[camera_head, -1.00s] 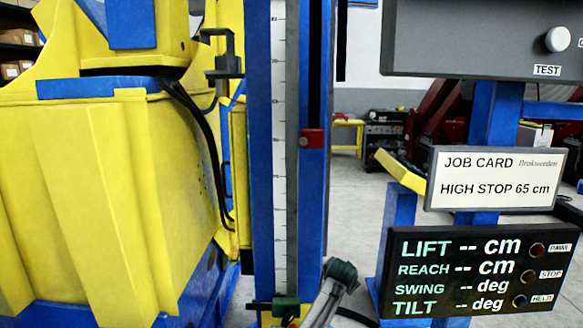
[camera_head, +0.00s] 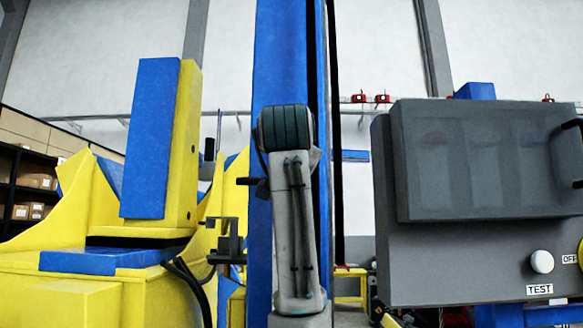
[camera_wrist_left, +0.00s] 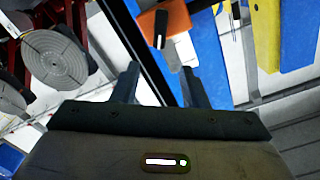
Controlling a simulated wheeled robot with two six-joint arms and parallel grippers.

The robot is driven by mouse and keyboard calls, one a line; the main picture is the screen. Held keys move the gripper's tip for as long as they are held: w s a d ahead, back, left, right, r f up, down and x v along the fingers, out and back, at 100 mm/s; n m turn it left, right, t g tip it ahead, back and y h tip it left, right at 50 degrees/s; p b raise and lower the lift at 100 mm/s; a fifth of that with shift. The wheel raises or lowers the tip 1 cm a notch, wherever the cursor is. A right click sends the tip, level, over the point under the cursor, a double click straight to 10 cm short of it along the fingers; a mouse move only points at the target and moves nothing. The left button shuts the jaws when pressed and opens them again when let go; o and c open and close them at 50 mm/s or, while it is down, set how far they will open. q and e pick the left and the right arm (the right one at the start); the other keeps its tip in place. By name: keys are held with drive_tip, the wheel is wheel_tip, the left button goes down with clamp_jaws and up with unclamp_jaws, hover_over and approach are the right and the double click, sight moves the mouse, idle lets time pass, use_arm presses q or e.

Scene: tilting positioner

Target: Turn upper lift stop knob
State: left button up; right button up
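In the left wrist view, my left gripper (camera_wrist_left: 158,85) has its two dark fingers apart, with nothing held between them. Beyond the fingertips is an orange block (camera_wrist_left: 178,16) with a black, knob-like piece (camera_wrist_left: 160,28) on it; I cannot tell for sure that this is the upper lift stop knob. A gap shows between the fingertips and that piece. In the head view, a grey arm of mine stands upright in front of the blue lift column (camera_head: 280,60) and hides part of it. Neither gripper can be made out there.
A grey control box (camera_head: 480,262) with a white TEST button (camera_head: 541,262) stands right of the column. The yellow and blue positioner (camera_head: 75,300) is at left, with a dark bracket (camera_head: 228,250) beside the column. A round grey disc (camera_wrist_left: 54,56) shows in the wrist view.

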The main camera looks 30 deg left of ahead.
use_arm(q)
drive_tip(key=p+x, duration=0.6)
drive_tip(key=x, duration=0.5)
drive_tip(key=shift+w, duration=0.1)
clamp_jaws()
